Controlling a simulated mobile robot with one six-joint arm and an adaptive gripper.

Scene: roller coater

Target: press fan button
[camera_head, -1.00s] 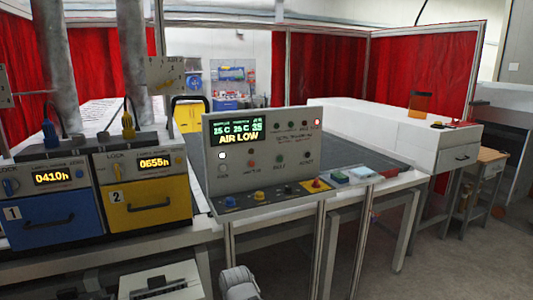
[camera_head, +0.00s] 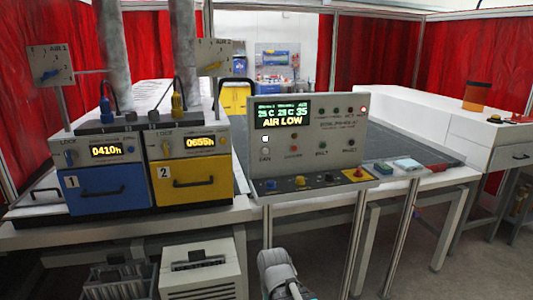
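The control panel (camera_head: 308,164) stands upright at the front edge of the table, near the middle of the view. Its screen (camera_head: 282,114) reads "AIR LOW". Small round buttons and lamps sit on its face, with labels too small to read surely. A lit white button (camera_head: 265,139) is at the left, above a label that may read "FAN". A grey rounded part of my arm shows at the bottom middle, apart from the panel. My gripper's fingers are not seen.
A blue unit (camera_head: 103,180) marked 1 and a yellow unit (camera_head: 190,171) marked 2 stand left of the panel. Small coloured boxes (camera_head: 408,164) lie right of it. A white cabinet (camera_head: 430,118) is at the right. Metal posts and table legs stand below the panel.

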